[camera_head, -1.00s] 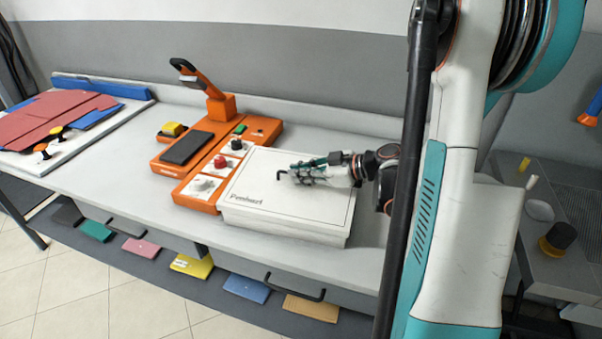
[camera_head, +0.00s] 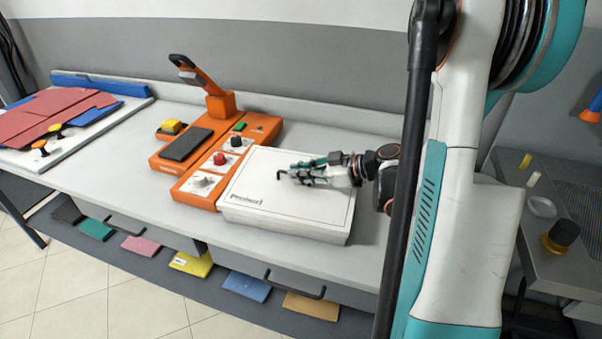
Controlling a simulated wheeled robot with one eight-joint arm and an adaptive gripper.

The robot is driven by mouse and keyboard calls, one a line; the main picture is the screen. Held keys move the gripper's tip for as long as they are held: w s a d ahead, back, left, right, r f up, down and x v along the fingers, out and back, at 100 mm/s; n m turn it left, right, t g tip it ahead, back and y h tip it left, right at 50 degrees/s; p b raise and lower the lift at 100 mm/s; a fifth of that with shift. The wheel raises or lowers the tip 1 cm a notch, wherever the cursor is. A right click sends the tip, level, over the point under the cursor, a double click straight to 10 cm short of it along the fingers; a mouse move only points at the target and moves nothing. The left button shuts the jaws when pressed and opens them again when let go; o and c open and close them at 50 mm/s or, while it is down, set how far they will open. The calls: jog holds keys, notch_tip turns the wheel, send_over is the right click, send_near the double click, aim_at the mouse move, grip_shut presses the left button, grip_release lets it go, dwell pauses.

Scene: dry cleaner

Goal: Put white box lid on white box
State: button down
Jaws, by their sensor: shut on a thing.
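The white box (camera_head: 285,228) stands on the grey table, right of the orange machine. The white box lid (camera_head: 245,198), with printed lettering and a thin border line, lies flat over the top of the box. From this view I cannot tell whether its edges are fully seated. My gripper (camera_head: 287,175) reaches in from the right, low over the middle of the lid. It is shut on the dark hooked handle of the lid, and the fingers partly hide the lid's middle.
The orange machine (camera_head: 190,188) with knobs and a raised arm stands close against the box's left side. Red and blue cloths (camera_head: 55,115) lie on a board at far left. A dark side table (camera_head: 560,215) with small items stands at right. Table space in front of the machine is clear.

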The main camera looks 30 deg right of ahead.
jog(key=shift+f+b, duration=0.45)
jog(key=shift+b, duration=0.1)
dwell(0.5)
jog(key=c, duration=1.7)
grip_release()
jog(key=shift+s, duration=0.1)
jog(key=v, duration=1.2)
jog(key=shift+a, duration=0.1)
